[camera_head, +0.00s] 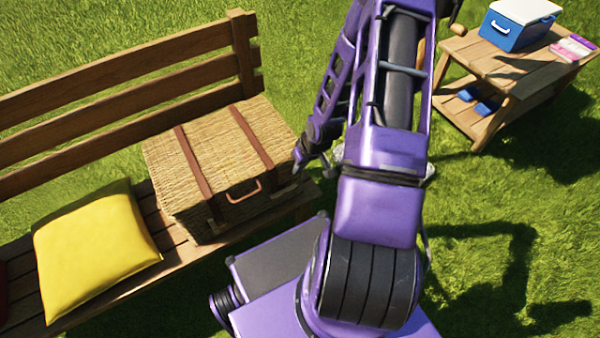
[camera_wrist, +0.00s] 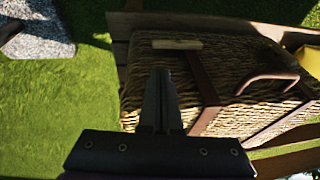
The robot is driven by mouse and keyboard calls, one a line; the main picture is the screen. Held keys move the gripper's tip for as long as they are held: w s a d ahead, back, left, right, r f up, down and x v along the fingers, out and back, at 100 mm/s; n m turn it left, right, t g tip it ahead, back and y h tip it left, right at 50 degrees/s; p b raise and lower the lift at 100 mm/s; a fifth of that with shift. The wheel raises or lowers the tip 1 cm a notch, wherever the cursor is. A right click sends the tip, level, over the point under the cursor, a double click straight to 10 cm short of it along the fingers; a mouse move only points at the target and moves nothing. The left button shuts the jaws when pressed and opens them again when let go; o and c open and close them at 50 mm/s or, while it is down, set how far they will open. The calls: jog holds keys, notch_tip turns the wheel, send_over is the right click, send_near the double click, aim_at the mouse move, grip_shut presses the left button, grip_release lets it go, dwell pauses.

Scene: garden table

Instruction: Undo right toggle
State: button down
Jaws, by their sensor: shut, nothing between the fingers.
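A wicker picnic basket (camera_head: 212,150) with two brown straps and a curved handle (camera_head: 243,191) sits on the bench; its lid looks down. In the wrist view the basket (camera_wrist: 235,60) fills the right side, with the handle (camera_wrist: 265,80) right of the nearer strap. A pale wooden bar, which looks like the right toggle (camera_wrist: 177,44), lies across the wicker left of that strap. My gripper (camera_wrist: 160,72) is shut and empty, its tips appearing just below the bar; I cannot tell whether they touch. In the head view my gripper (camera_head: 299,157) is at the basket's right end.
A yellow cushion (camera_head: 92,240) lies left of the basket on the slatted bench (camera_head: 150,225), whose backrest (camera_head: 115,75) rises behind. A side table (camera_head: 470,60) with a blue cooler (camera_head: 515,30) stands at the right.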

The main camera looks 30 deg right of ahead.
jog(key=a+p+v, duration=0.1)
jog(key=v, duration=0.5)
jog(key=shift+r, duration=0.3)
jog(key=shift+f, duration=0.15)
